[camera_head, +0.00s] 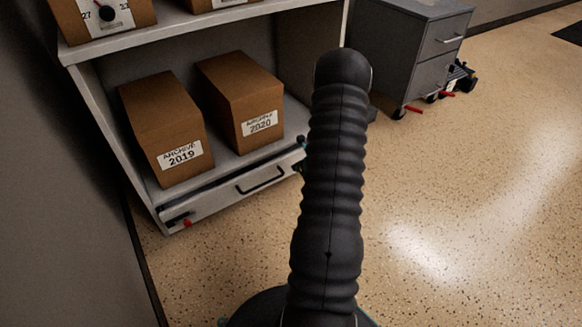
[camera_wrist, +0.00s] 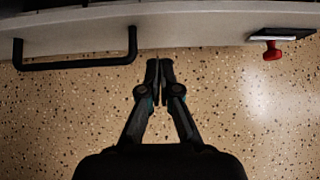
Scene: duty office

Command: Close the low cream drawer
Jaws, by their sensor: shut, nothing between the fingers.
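The low cream drawer (camera_head: 222,198) is at the bottom of the shelf unit, with a black bar handle (camera_head: 262,180) on its front. A dark narrow gap shows along its top edge, so it looks slightly out. In the wrist view, the drawer front (camera_wrist: 200,32) crosses the top and the handle (camera_wrist: 75,64) is at upper left. My gripper (camera_wrist: 160,64) is shut and empty, its tips right of the handle and close below the drawer front; contact cannot be told. In the head view my arm hides most of the gripper and the drawer's right end.
Archive boxes (camera_head: 167,130) (camera_head: 240,102) stand on the shelf above the drawer. A grey wheeled cabinet (camera_head: 415,50) stands behind at right. Speckled floor (camera_head: 470,210) is clear at right.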

